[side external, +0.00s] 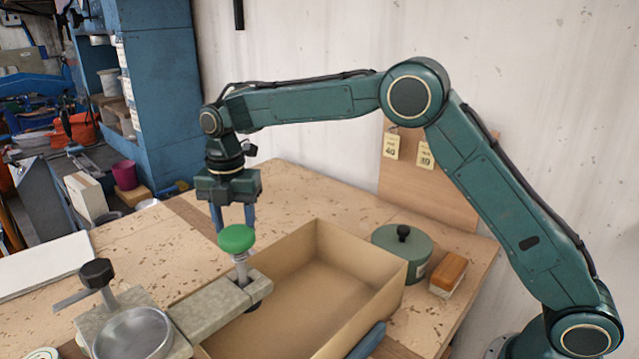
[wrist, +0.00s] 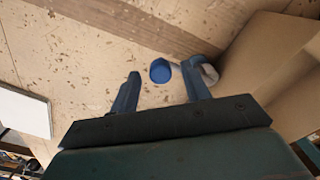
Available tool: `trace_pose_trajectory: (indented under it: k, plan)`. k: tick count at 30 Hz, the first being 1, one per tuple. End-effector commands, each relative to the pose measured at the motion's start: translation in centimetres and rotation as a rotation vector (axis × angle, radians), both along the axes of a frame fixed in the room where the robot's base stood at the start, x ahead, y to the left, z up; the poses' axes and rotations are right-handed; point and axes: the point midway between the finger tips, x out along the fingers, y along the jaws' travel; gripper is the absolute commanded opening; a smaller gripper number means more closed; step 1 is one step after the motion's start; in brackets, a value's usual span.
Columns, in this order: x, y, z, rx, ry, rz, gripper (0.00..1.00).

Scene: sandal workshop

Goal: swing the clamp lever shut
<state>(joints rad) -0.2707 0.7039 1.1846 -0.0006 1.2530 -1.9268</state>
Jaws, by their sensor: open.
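A clamp stands at the front left in the side external view. Its grey metal arm (side external: 215,312) reaches right over the near box wall and carries an upright screw with a green knob (side external: 237,238). At its left end, a black knob (side external: 97,273) tops a post, with a flat grey bar (side external: 70,300) sticking out left. I cannot tell which part is the lever. My gripper (side external: 235,226) points down, open and empty, its fingers behind the green knob; whether they touch it is unclear. In the wrist view my gripper's blue fingers (wrist: 161,68) are spread; no clamp is recognizable there.
An open cardboard box (side external: 345,280) fills the middle of the bench. A round metal dish (side external: 133,336) sits by the clamp. A green lidded pot (side external: 402,250) and a wooden brush (side external: 449,272) stand right. A blue round thing (wrist: 160,71) shows in the wrist view.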

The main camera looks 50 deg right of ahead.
Motion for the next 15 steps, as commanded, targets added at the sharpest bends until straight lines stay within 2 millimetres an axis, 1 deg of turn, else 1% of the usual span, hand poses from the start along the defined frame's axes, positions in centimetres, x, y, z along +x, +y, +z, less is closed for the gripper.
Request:
trace_pose_trajectory:
  k: [5,8,11,15]
  plan:
    - [0.1,0.0,1.0,0.0,-0.002,-0.001,0.47]
    - [0.0,0.0,1.9,0.0,-0.002,-0.001,0.47]
    - [0.0,0.0,3.3,0.001,-0.003,-0.001,0.47]
    - [0.1,0.0,5.6,0.001,-0.005,0.0,0.47]
